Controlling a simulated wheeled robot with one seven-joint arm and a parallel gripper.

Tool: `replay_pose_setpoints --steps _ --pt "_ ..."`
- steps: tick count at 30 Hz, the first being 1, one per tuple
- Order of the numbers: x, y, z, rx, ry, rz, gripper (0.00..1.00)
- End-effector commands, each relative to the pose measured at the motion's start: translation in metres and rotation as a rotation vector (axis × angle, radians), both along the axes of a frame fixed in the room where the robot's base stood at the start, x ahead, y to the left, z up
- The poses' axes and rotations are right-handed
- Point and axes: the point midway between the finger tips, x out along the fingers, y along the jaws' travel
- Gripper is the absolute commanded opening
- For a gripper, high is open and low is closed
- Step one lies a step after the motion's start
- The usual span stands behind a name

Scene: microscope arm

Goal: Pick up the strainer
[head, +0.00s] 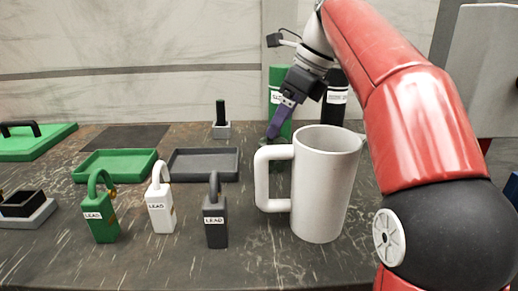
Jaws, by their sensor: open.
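I cannot make out a strainer in the head view. My gripper (274,131), with purple fingers, points down and to the left behind the large white mug (325,185). It is open, and its fingertips are in front of a tall green cylinder (277,77). The mug and my red arm hide part of the table around and behind the fingertips. I cannot tell whether anything lies between the fingers.
Green (101,218), white (160,214) and dark grey (215,225) padlock-shaped LEAD weights stand in front. Behind them are a green tray (115,168) and a grey tray (204,165). A black cylinder (338,97) stands behind the mug.

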Motion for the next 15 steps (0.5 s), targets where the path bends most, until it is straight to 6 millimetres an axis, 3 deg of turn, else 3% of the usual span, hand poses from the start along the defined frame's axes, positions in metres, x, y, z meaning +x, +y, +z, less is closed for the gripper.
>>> replay_pose_setpoints --steps 15 --pt "0.011 0.024 -0.055 -0.001 0.002 0.003 0.82"
